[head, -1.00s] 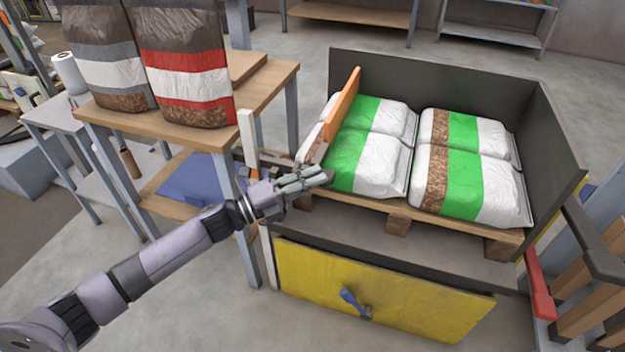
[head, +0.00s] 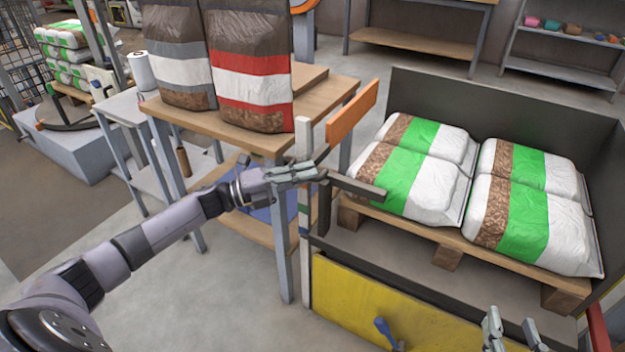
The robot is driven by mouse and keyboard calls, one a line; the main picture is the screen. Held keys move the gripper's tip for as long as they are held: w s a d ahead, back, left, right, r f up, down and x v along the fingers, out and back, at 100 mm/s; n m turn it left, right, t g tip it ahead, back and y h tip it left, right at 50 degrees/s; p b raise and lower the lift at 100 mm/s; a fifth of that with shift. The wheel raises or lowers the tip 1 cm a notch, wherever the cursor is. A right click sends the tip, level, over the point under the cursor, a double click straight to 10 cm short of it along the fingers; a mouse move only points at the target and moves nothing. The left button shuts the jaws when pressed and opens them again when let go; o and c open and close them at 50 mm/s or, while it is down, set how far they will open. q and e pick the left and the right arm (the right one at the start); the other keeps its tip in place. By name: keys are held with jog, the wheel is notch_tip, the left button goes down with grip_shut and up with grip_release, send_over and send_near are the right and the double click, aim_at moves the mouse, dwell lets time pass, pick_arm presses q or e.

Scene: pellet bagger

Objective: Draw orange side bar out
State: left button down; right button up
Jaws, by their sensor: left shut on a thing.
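The orange side bar (head: 352,111) is an upright orange panel with a dark arm below it. It stands out to the left of the dark-walled pallet bay (head: 480,110), apart from the bags. My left gripper (head: 318,173) is shut on the bar's dark lower part near the front left corner of the bay; the fingers hide the exact grip. My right gripper (head: 511,333) shows at the bottom edge, empty, with its fingers apart.
Green-and-white bags (head: 410,180) lie on a wooden pallet (head: 447,254) in the bay. A wooden table (head: 330,92) with tall upright bags (head: 250,70) stands close on the left. A yellow panel (head: 350,305) with a blue handle (head: 384,328) is below the bay.

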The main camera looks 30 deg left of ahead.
pick_arm(q)
jog(key=shift+f, duration=0.15)
jog(key=c, duration=1.6)
grip_release()
jog(key=v, duration=1.2)
